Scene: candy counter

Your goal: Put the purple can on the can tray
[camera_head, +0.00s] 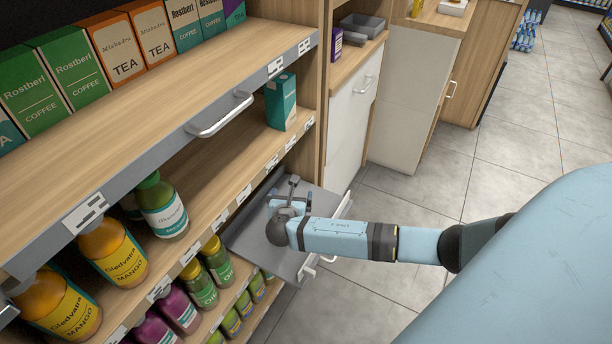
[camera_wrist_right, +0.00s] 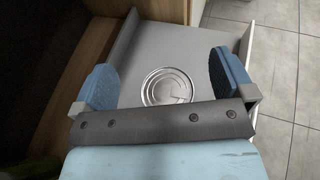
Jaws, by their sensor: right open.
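A grey tray (camera_head: 263,246) is pulled out from the lower shelving, and its grey floor and walls show in the right wrist view (camera_wrist_right: 202,47). A can (camera_wrist_right: 168,87) stands upright on it, with only its silver round lid visible. Its side colour is hidden from above. My right gripper (camera_head: 283,198) is over the tray, pointing down. In the right wrist view its blue-padded fingers (camera_wrist_right: 166,78) are spread wide, with the lid between them and a gap on both sides. The can is not distinguishable in the head view.
Shelves with coffee and tea boxes (camera_head: 70,66), mango bottles (camera_head: 112,252) and purple bottles (camera_head: 178,308) stand left of the tray. A teal box (camera_head: 281,101) stands on the shelf above it. White cabinets (camera_head: 352,118) stand behind. The tiled floor (camera_head: 440,185) is clear.

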